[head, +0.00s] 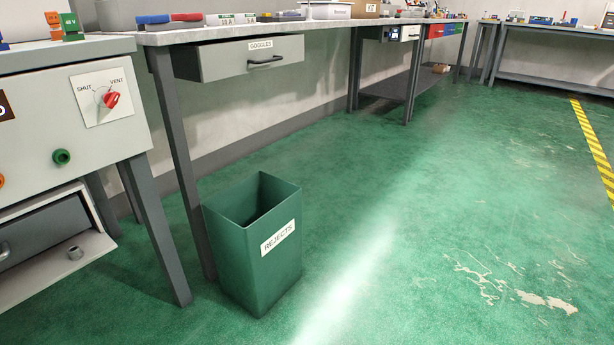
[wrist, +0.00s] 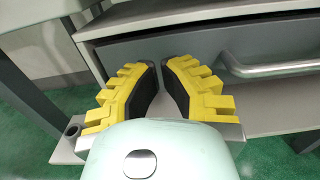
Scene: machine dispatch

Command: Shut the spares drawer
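In the head view a dark grey drawer (head: 40,230) with a bar handle shows at lower left under the machine bench; no spares label is readable on it. The wrist view shows a dark grey drawer front (wrist: 245,45) with a silver bar handle (wrist: 275,69) at right. How far the drawer stands out cannot be told. My gripper (wrist: 158,62) has yellow fingers with dark pads, a narrow gap between the tips, and nothing visible held. Its tips overlap the drawer front in the picture, left of the handle; contact cannot be told. The head view does not show my gripper.
A pale ledge (head: 60,270) below the drawer carries a small grey ring-like part (head: 75,253). A green rejects bin (head: 258,270) stands right of the machine's leg. The goggles drawer (head: 250,58) hangs under the long bench. Green floor at right is clear.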

